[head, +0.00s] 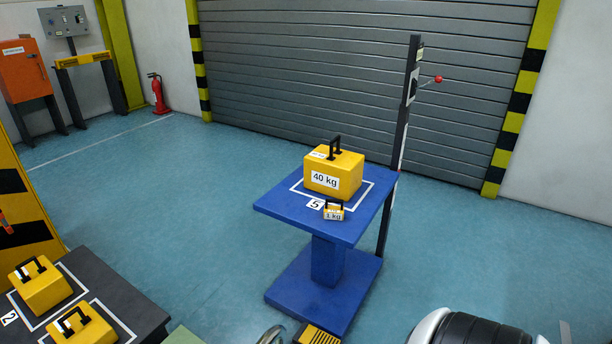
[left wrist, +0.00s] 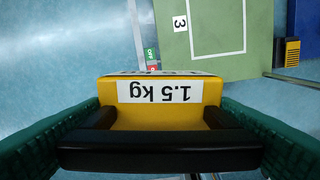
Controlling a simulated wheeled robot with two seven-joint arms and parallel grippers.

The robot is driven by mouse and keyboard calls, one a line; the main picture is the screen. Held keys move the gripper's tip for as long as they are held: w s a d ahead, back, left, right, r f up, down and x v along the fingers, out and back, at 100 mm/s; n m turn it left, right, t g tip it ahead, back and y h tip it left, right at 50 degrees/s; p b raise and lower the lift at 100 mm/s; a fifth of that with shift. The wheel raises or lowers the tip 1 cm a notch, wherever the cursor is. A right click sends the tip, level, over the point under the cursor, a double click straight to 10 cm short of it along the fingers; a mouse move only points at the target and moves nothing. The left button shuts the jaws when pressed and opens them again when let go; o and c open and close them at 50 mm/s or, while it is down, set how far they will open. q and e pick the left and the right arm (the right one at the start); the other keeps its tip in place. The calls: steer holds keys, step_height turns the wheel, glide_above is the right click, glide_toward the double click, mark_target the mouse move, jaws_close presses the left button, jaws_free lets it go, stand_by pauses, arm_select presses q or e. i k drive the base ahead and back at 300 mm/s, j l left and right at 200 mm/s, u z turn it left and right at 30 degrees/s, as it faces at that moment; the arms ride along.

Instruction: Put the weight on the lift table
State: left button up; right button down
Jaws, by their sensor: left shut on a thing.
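In the left wrist view, my left gripper (left wrist: 160,148) is shut on the black handle of a yellow weight (left wrist: 160,118) marked 1.5 kg. Its green fingers lie on both sides of the handle, and the floor shows beyond the weight. The head view does not show this gripper or this weight. The blue lift table (head: 273,203) stands in the middle of the head view. It bears a large yellow 40 kg weight (head: 345,165) inside a white outline and a small yellow weight (head: 333,212) at its front edge. My right gripper is in neither view.
A dark table (head: 120,300) with two yellow weights (head: 40,287) stands at lower left. A green surface marked 3 (left wrist: 218,28) shows in the wrist view. A yellow ridged pedal (head: 316,335) lies before the lift table. A post with a red-knobbed lever (head: 438,79) stands behind it.

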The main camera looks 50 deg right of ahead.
mark_target(369, 175)
steer(key=u, duration=1.5)
steer(key=k+l+u, duration=0.2)
steer(key=k+u, duration=0.5)
steer(key=u, duration=0.2)
steer(key=k+u, duration=0.45)
steer(key=k+l+u, duration=0.1)
steer(key=k+u, duration=0.35)
steer(key=k, duration=0.2)
steer(key=k+j+u, duration=0.15)
steer(key=k+u, duration=0.3)
steer(key=k, duration=0.2)
steer(key=k+l+u, duration=0.1)
steer(key=u, duration=0.3)
steer(key=k+u, duration=0.25)
steer(key=u, duration=0.15)
steer(key=k+u, duration=0.15)
steer(key=u, duration=0.2)
steer(key=k+u, duration=0.15)
steer(key=u, duration=0.25)
steer(key=k+u, duration=0.15)
steer(key=u, duration=0.2)
steer(key=k+u, duration=0.1)
steer(key=u, duration=0.25)
steer(key=k+j+u, duration=0.1)
steer(key=u, duration=3.6)
